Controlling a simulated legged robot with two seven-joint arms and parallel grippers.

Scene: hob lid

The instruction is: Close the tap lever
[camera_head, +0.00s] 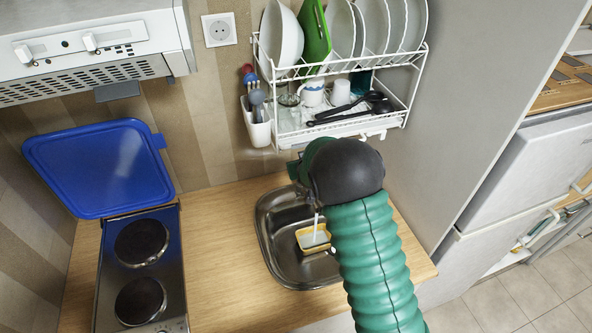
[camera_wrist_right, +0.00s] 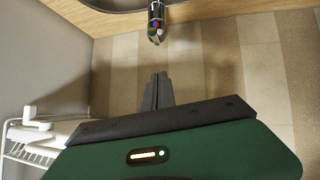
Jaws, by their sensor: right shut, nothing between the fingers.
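The tap (camera_wrist_right: 156,24) shows at the top of the right wrist view, a chrome body with a red and blue mark on its end. My right gripper (camera_wrist_right: 158,78) is shut and empty, its fingertips pointing at the tap with a visible gap between. In the head view my green right arm hides the tap and the gripper's fingers. A pale stream of water (camera_head: 316,224) falls into a yellow-rimmed container (camera_head: 313,239) in the steel sink (camera_head: 275,262). The tap lever's position is hard to tell. My left gripper is not in view.
A white dish rack (camera_head: 416,62) with plates, a mug and black utensils hangs just above my right wrist. A hob (camera_head: 170,275) with a raised blue lid (camera_head: 100,168) stands at left. The wooden worktop (camera_head: 222,245) between hob and sink is clear.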

